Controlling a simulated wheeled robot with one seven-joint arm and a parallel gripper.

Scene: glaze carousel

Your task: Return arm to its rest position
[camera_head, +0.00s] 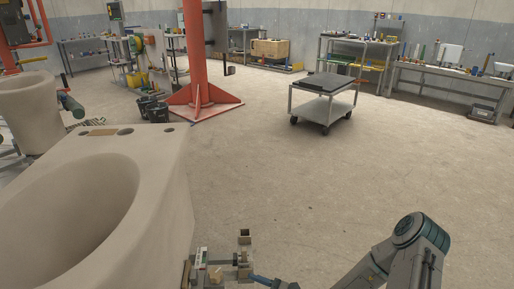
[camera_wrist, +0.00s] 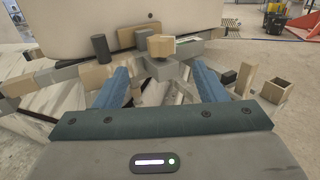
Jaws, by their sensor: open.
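My gripper (camera_wrist: 160,75) shows in the wrist view with its two blue fingers spread wide apart. Nothing is held between them. Beyond the fingers lie several wooden blocks and grey bars at the foot of a large pale clay piece (camera_wrist: 120,22). In the head view my arm (camera_head: 405,250) is bent at the lower right, reaching toward the lower middle. The clay piece (camera_head: 150,190), with a wide oval bowl, fills the left side there. A small bracket with blocks (camera_head: 243,250) shows beside its base.
A second clay piece (camera_head: 28,108) stands at the far left. A red column (camera_head: 195,50) rises from a red floor base. A grey wheeled cart (camera_head: 325,105) stands in the open. Shelves (camera_head: 360,55) and a bench (camera_head: 450,75) line the back.

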